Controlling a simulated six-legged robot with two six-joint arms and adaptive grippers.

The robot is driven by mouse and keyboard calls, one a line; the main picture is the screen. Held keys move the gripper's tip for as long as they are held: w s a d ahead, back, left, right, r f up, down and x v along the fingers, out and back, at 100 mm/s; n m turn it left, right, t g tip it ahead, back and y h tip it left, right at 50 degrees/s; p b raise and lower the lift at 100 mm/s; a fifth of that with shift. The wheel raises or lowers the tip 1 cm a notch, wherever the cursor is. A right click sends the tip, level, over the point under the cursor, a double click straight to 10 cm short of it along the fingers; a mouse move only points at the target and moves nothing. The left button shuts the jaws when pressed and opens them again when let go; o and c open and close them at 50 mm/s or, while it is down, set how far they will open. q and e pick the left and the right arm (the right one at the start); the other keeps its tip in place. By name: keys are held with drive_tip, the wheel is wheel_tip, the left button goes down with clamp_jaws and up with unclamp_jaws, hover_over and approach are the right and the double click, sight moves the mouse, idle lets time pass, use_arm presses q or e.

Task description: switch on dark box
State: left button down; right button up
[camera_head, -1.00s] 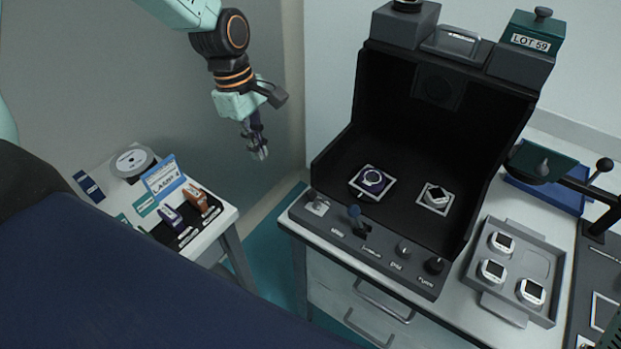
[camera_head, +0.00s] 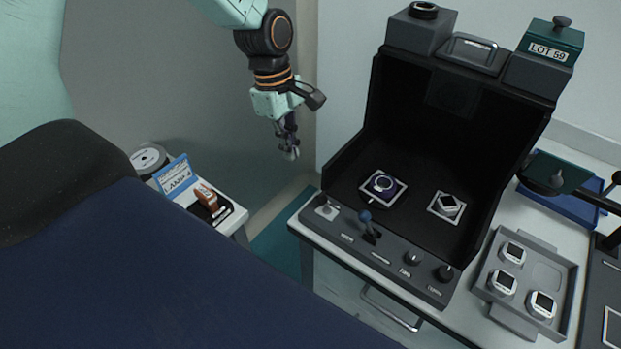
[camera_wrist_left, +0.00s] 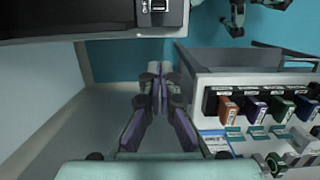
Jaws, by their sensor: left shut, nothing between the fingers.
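The dark box (camera_head: 400,135) is a black, open-fronted booth on the table, with a sloping grey control panel (camera_head: 393,254) along its front. A metal toggle switch (camera_head: 326,208) sits at the panel's left end; it also shows at the top of the left wrist view (camera_wrist_left: 158,6). A blue-knobbed lever (camera_head: 366,221) and two dark knobs stand further right on the panel. My left gripper (camera_head: 291,153) is shut and empty, in the air left of the box, above and apart from the toggle. Its closed fingers show in the left wrist view (camera_wrist_left: 158,75).
Two watch-like pieces lie on square mats inside the box. A grey tray (camera_head: 492,292) with several watches stands to its right. A side table (camera_head: 238,223) with coloured holders is at the left. Open floor lies between the tables.

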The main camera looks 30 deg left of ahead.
sight(322, 199)
use_arm(q)
drive_tip(key=d+f+b, duration=0.1)
drive_tip(key=f, duration=0.2)
drive_tip(key=d+f+b, duration=0.1)
drive_tip(key=f, duration=0.2)
drive_tip(key=d+f, duration=0.1)
drive_tip(key=f, duration=0.1)
drive_tip(key=shift+d+f+b, duration=0.35)
drive_tip(key=shift+f+b, duration=0.05)
drive_tip(key=shift+s+d+r, duration=0.2)
drive_tip(key=shift+d+r, duration=0.35)
drive_tip(key=shift+d, duration=0.25)
drive_tip(key=shift+w+f, duration=0.1)
